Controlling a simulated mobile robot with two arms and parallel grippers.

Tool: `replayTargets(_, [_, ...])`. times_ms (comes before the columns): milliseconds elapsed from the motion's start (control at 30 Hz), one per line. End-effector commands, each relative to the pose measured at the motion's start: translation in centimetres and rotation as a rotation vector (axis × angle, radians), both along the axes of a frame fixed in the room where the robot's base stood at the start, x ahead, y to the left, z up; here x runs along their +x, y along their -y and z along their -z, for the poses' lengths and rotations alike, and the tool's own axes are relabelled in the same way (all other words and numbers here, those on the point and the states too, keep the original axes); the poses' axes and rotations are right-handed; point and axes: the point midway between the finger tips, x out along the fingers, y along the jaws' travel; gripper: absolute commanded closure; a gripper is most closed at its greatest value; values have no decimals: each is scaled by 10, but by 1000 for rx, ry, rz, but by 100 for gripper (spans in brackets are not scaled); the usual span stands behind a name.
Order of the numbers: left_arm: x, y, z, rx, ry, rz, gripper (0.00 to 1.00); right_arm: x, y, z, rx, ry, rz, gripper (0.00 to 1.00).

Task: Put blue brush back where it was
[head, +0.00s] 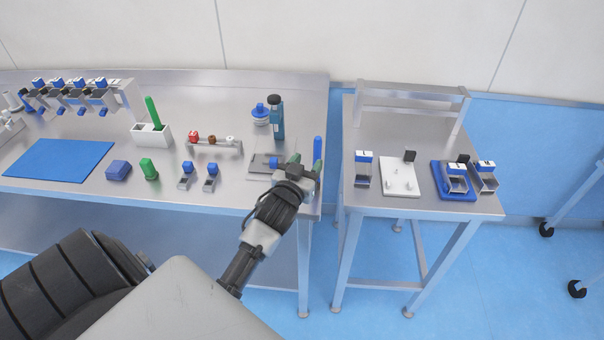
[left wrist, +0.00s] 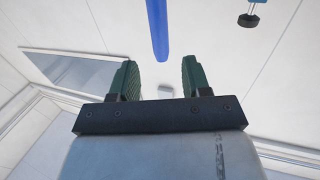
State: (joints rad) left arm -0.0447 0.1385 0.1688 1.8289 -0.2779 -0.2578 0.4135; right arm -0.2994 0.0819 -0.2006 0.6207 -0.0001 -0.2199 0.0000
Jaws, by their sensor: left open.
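The blue brush (head: 318,148) shows as an upright blue handle near the right front corner of the long steel table. Its lower part is hidden behind my gripper. My left gripper (head: 306,164) is open beside it. In the left wrist view the blue handle (left wrist: 157,30) comes down from the top edge. Its end shows above the gap between the open green fingers (left wrist: 158,80), and I see no grip on it. A white holder (head: 150,135) stands further left on the table with a green brush (head: 154,112) upright in it. My right gripper is not in view.
A grey plate (head: 262,164) lies beside my gripper, with a teal bottle (head: 277,118) behind it. A small rack (head: 214,147), blue-topped pieces and a blue mat (head: 55,160) lie to the left. A gap separates the smaller table (head: 430,203) at right.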

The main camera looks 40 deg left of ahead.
Motion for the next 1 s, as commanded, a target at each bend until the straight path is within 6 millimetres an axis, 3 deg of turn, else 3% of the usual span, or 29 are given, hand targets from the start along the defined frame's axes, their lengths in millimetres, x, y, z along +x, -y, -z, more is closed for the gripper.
replayTargets(200, [-25,6,0,0,1,0,52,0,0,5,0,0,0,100])
replayTargets(467, [-28,7,0,0,0,0,52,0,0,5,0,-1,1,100])
replayTargets(567, [-29,18,12,-1,-25,26,52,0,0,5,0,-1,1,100])
replayTargets(667, [-34,54,50,0,-106,107,52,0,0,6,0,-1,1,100])
replayTargets(733, [-44,88,97,0,-206,183,52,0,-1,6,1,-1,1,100])
replayTargets(767, [-51,100,123,-1,-261,210,52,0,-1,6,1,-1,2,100])
replayTargets(800, [-62,110,161,-1,-343,236,52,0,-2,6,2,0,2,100])
replayTargets(867, [-83,118,220,-5,-473,256,52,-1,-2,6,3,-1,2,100])
replayTargets(900, [-100,120,257,-8,-557,263,52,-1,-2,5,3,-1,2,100])
replayTargets(967, [-132,124,309,-12,-684,276,52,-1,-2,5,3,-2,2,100])
replayTargets(1000, [-157,126,342,-15,-770,284,52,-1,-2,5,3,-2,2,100])
